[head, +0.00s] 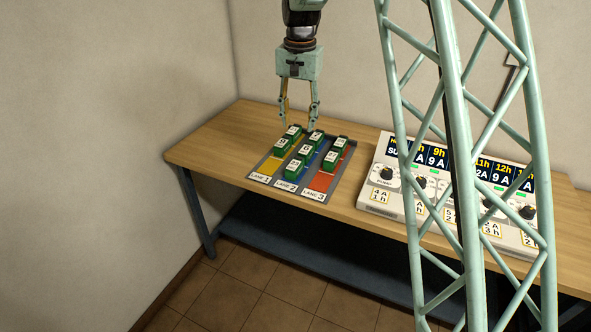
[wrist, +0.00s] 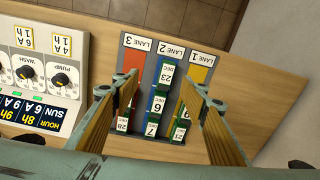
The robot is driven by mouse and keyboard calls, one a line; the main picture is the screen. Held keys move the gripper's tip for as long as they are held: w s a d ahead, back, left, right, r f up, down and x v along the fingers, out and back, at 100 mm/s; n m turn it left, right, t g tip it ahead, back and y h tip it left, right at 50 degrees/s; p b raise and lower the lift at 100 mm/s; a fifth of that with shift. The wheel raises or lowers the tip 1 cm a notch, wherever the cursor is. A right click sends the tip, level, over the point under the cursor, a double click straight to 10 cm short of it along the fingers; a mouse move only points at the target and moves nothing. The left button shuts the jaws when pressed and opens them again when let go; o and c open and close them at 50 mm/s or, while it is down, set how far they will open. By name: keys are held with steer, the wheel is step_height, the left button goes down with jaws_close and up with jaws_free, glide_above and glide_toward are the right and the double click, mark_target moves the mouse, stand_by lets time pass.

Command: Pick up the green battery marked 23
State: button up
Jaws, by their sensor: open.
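The green battery marked 23 (wrist: 164,76) stands in the blue lane 2 of the lane tray (wrist: 134,60), closest to the lane label. In the head view this end battery of lane 2 (head: 293,170) is the nearest one in its row; its number is too small to read there. My gripper (head: 299,122) is open and empty above the far end of the tray. In the wrist view battery 23 shows between the two fingers of my gripper (wrist: 159,87), apart from both.
Behind it in lane 2 are batteries marked 6 (wrist: 158,107) and 7 (wrist: 151,129). More green batteries stand in yellow lane 1 (head: 282,147) and red lane 3 (head: 331,158). A control panel with knobs (head: 378,190) stands right of the tray on the wooden table (head: 215,150).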

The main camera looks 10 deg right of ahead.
steer(key=m, duration=0.1)
glide_above(295, 163)
step_height(295, 163, down, 11)
steer(key=shift+s+a+f+g, duration=0.1)
steer(key=shift+s+f+g, duration=0.1)
steer(key=shift+g, duration=0.1)
steer(key=shift+f, duration=4.3)
steer(key=shift+f+b, duration=0.3)
steer(key=shift+f, duration=2.3)
steer(key=c, duration=1.2)
